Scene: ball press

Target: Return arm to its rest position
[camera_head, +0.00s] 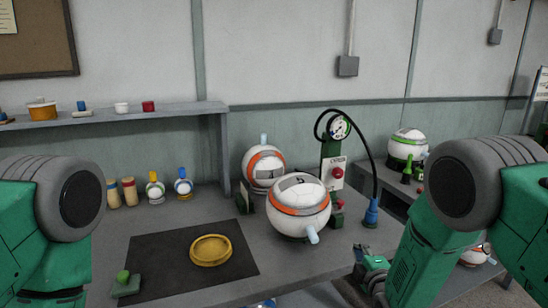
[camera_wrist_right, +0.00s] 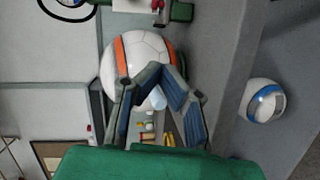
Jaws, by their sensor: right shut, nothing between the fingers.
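My right gripper (camera_head: 372,268) is at the lower right of the head view, beside the table's front right edge. In the right wrist view its fingers (camera_wrist_right: 165,75) converge at the tips and hold nothing. My right arm, green with a grey round joint, comes in from the right. My left arm shows at the left edge of the head view; its gripper is out of the picture. A white ball with an orange band (camera_head: 298,205) and a pale blue plug sits on the table, apart from my right gripper. It also shows beyond the fingers in the wrist view (camera_wrist_right: 148,50).
A second orange-banded ball (camera_head: 262,168) stands behind, near a gauge press (camera_head: 333,160) with a black hose. A yellow dish (camera_head: 211,250) lies on a dark mat (camera_head: 160,262). A green-banded ball (camera_head: 407,146) sits at right. Small bottles (camera_head: 129,191) line the back left.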

